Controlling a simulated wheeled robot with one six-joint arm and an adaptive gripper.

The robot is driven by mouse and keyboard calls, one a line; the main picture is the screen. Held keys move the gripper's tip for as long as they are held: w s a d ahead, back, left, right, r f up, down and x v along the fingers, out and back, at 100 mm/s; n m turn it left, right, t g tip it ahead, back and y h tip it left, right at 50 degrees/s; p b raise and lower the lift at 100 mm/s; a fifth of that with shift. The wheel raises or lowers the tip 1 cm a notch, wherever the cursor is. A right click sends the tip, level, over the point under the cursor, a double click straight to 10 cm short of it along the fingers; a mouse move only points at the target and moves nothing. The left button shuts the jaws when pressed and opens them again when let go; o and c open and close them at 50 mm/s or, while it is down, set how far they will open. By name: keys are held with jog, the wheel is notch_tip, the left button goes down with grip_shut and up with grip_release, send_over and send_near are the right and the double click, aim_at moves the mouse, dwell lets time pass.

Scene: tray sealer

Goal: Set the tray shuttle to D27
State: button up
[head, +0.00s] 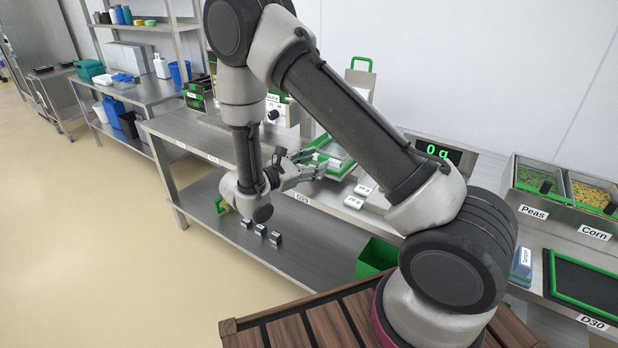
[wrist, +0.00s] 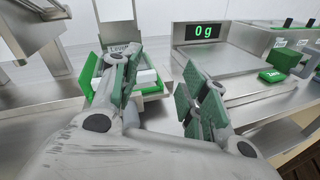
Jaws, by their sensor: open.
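A green-framed tray fixture (head: 338,162), which may be the tray shuttle, sits on the steel bench behind my gripper. In the wrist view the green fixture (wrist: 151,88) with white blocks is beyond the left finger and partly hidden by it. My gripper (head: 312,166) is open with nothing seen between its fingers. In the wrist view my gripper (wrist: 163,90) has both green-padded fingers spread apart, in front of the fixture. I cannot tell whether a finger touches it. I cannot read a D27 label; a small bench-edge label (head: 302,197) is too small to read surely.
A scale display (head: 437,151) reads 0 g. Peas (head: 545,180) and corn (head: 592,195) bins stand at right, above a black green-framed mat (head: 585,282) by label D30. A green bin (head: 376,257) is below.

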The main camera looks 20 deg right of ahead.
jog(key=a+f+n+t+y, duration=0.1)
jog(key=a+f+n+t, duration=0.4)
jog(key=f, duration=0.4)
jog(key=x, duration=0.7)
jog(key=shift+w, duration=0.6)
grip_shut()
